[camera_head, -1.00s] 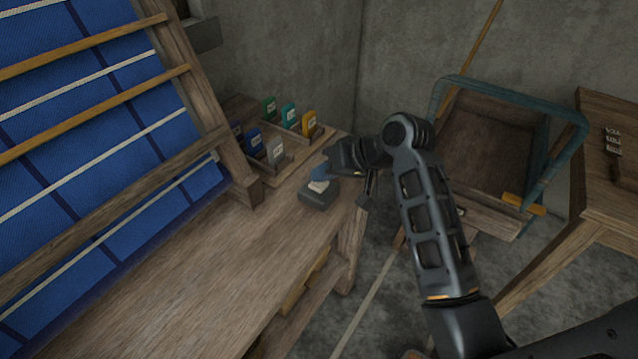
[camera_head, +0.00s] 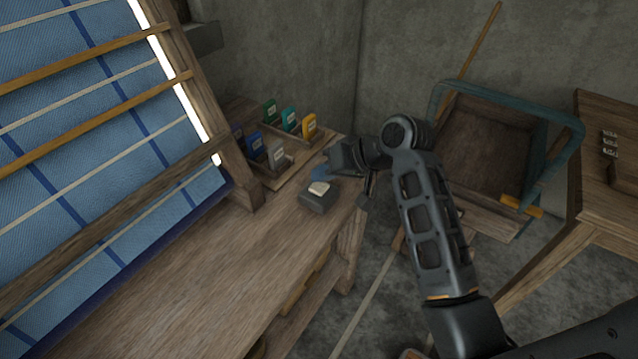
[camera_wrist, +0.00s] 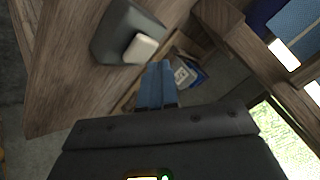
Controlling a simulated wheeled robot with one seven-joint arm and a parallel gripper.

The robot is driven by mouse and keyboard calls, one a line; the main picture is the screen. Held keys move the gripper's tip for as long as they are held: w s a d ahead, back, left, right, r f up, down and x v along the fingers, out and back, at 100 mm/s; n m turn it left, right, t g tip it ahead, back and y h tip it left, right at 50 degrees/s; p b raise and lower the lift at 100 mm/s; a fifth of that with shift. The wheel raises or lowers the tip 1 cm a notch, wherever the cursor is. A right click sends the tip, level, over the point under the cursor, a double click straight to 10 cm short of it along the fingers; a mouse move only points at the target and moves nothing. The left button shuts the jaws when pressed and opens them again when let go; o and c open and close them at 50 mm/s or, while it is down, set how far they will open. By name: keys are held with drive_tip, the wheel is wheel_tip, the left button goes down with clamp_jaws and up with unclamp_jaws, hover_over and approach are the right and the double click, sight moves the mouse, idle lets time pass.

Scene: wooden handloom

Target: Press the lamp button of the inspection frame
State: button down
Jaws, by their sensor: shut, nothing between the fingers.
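The lamp button is a pale cap (camera_head: 319,187) on a dark grey box (camera_head: 316,202) at the far end of the wooden bench. In the wrist view the pale cap (camera_wrist: 140,49) and its dark box (camera_wrist: 113,31) lie at the upper left. My gripper (camera_head: 318,172) is shut and empty, just beyond the box in the head view. Its blue fingers (camera_wrist: 156,84) show in the wrist view, beside the button and apart from it. The inspection frame (camera_head: 95,130) at the left holds blue cloth, lit from behind, with a bright strip along its right edge.
Several coloured cards stand in a wooden rack (camera_head: 285,167) behind the box. The bench top (camera_head: 225,265) is clear towards the front. A teal-railed wooden cart (camera_head: 490,140) and a side table (camera_head: 610,190) stand at the right.

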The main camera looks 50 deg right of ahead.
sight(323, 187)
wheel_tip(323, 187, up, 6)
drive_tip(key=p, duration=0.6)
idle(0.5)
